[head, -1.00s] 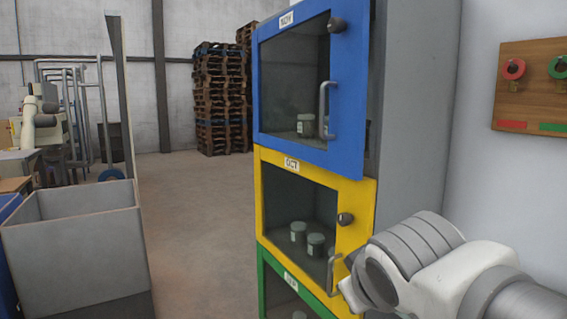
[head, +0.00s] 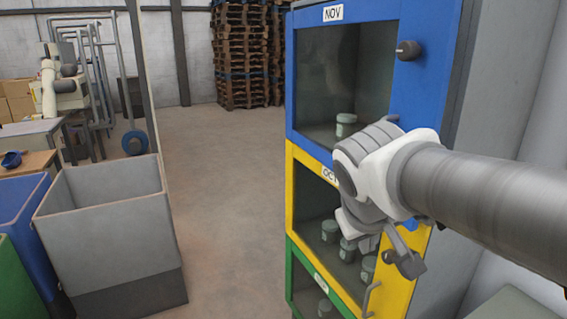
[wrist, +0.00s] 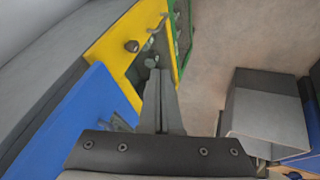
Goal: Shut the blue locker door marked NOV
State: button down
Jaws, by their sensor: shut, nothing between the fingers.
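The blue locker door marked NOV (head: 424,85) is the top door of the locker stack, with a window, a dark round knob (head: 409,50) and a bar handle (head: 392,119). A dark strip runs along its right edge, and the door looks slightly ajar; how far I cannot tell. My arm hides its lower right part and most of the handle. In the wrist view the blue door (wrist: 78,118) is at lower left, with its handle (wrist: 119,123) partly showing. My gripper (wrist: 158,73) is shut and empty, in front of the doors and apart from the blue door.
Below are the yellow OCT door (head: 399,292) and a green door (head: 300,275), with jars behind their windows. A grey open bin (head: 110,235) and a blue bin (head: 20,208) stand at left. Pallets (head: 240,55) are stacked behind. The floor (head: 225,190) between is clear.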

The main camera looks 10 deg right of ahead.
jog(key=w+r+h+p, duration=0.1)
jog(key=w+r+p, duration=0.25)
jog(key=r, duration=0.35)
jog(key=w+d+f+p, duration=0.1)
jog(key=w+d+f, duration=0.5)
jog(key=d+f, duration=0.2)
jog(key=shift+w, duration=0.25)
jog(key=shift+d, duration=0.15)
